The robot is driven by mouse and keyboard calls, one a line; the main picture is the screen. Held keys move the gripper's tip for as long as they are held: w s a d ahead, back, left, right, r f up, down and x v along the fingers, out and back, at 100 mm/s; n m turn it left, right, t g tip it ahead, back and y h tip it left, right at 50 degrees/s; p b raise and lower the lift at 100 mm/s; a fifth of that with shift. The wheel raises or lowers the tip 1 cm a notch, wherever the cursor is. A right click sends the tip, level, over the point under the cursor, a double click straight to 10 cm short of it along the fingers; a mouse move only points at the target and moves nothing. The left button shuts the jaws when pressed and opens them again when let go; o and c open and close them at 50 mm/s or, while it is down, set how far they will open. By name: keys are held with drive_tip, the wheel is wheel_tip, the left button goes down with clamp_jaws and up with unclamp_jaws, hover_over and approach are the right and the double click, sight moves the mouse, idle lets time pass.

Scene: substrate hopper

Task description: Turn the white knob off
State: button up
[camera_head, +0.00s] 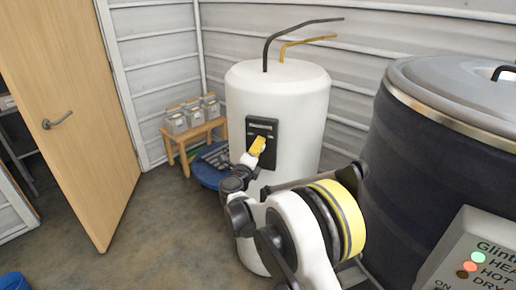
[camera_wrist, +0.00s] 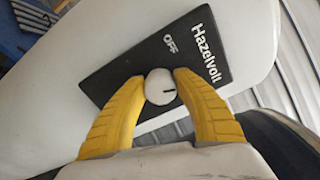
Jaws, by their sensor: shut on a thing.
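The white knob (camera_wrist: 159,86) is round, with a short dark mark on its face pointing right in the wrist view. It sits on a black panel (camera_wrist: 128,73) labelled "Hazelvolt", and the word "OFF" is printed above the knob in that picture. My gripper (camera_wrist: 160,84) has its yellow fingers shut on the knob, one on each side. In the head view, the panel (camera_head: 262,124) is on the front of a white cylindrical tank (camera_head: 295,100). My gripper (camera_head: 256,147) is at the panel and hides the knob there.
A large dark vat (camera_head: 420,160) stands to the right, with a grey control box (camera_head: 470,250) in front. A wooden stool (camera_head: 186,141) with grey containers and a blue round object (camera_head: 208,177) are left of the tank. A wooden door (camera_head: 75,110) stands far left, with clear floor beside it.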

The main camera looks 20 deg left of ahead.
drive_tip(key=n, duration=1.2)
drive_tip(key=shift+f+n, duration=0.1)
drive_tip(key=shift+n, duration=0.2)
idle(0.3)
drive_tip(key=o, duration=1.2)
drive_tip(key=shift+b, duration=0.3)
drive_tip(key=s, duration=1.2)
drive_tip(key=shift+d, duration=0.3)
